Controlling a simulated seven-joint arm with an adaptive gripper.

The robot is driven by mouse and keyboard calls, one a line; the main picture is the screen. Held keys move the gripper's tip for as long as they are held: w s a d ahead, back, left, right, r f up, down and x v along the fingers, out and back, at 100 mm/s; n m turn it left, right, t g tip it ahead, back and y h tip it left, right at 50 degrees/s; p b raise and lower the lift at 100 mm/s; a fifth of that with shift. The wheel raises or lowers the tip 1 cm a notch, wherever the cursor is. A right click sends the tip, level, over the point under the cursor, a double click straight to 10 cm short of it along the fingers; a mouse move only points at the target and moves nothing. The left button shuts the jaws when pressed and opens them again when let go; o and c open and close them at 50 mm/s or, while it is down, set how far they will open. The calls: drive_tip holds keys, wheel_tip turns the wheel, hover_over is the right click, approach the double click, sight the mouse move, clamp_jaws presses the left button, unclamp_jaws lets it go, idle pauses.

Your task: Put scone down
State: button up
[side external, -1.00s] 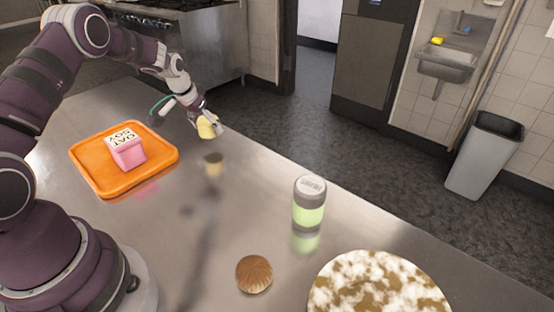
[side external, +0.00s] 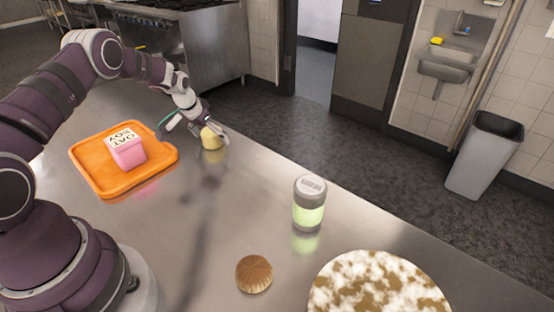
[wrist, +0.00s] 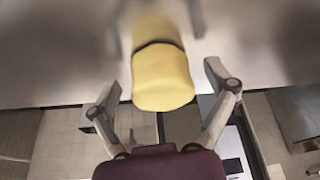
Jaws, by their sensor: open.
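The scone (side external: 211,139) is a small pale yellow lump at the far edge side of the steel counter, right of the orange tray. It appears to rest on the counter, with its reflection directly against it in the wrist view. The scone also shows in the wrist view (wrist: 162,82), between the spread fingers. My gripper (side external: 196,134) is open and low over the counter around the scone. In the wrist view, gaps show between the scone and both fingers.
An orange tray (side external: 88,168) holds a pink oat carton (side external: 128,153). A green-banded jar (side external: 309,204), a brown shell-like bun (side external: 254,274) and a round white-and-brown item (side external: 380,285) stand nearer the front right. The counter (side external: 235,205) between is clear.

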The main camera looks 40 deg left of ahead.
drive_tip(key=shift+r, duration=0.1)
drive_tip(key=v, duration=1.2)
drive_tip(key=s+d+r+m, duration=0.1)
drive_tip(key=s+d+r, duration=0.3)
drive_tip(key=d+r, duration=0.45)
drive_tip(key=s+d+m+t+h, duration=0.1)
drive_tip(key=s+d+m, duration=0.1)
drive_tip(key=s+d, duration=0.7)
drive_tip(key=s, duration=0.2)
drive_tip(key=shift+s+r, duration=0.3)
drive_tip(key=shift+r, duration=0.1)
